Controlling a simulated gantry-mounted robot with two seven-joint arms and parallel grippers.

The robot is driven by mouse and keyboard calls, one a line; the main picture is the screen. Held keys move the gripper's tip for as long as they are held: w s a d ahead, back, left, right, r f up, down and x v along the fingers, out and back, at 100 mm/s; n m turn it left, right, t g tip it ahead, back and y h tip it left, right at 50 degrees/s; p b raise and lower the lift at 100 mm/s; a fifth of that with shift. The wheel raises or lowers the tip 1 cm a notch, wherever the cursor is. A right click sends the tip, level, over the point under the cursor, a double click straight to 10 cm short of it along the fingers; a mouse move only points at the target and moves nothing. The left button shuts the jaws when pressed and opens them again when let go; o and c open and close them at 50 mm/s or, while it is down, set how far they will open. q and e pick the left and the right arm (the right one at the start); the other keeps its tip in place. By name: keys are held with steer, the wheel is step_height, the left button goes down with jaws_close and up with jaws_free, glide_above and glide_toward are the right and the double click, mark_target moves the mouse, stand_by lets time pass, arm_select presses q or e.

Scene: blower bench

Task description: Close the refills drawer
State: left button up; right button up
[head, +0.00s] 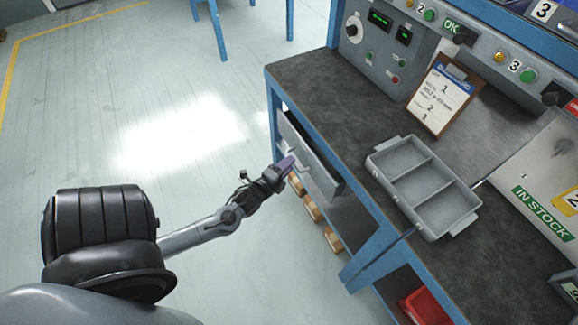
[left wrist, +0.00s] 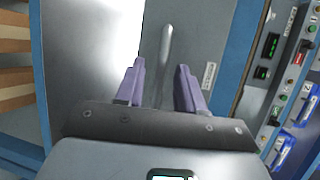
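The drawer (head: 312,160) is a grey-fronted drawer under the bench top, standing partly open with a dark gap behind its front. Its pale bar handle (head: 300,158) faces the left side, and the handle also shows in the left wrist view (left wrist: 166,50). My left gripper (head: 289,162) has purple fingers and is at the handle. In the left wrist view its fingers (left wrist: 160,78) are apart, with the handle lined up between them and a gap on each side. I cannot tell whether they touch the drawer front. A small label, too small to read, is on the front. My right gripper is out of view.
A grey compartment tray (head: 424,184) sits empty on the dark bench top (head: 330,95). A clipboard (head: 440,95) leans near the control panel (head: 385,50). The floor at left is clear.

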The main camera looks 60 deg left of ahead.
arm_select(q)
steer(key=shift+w+a, duration=0.3)
steer(key=shift+w, duration=0.4)
jaws_close()
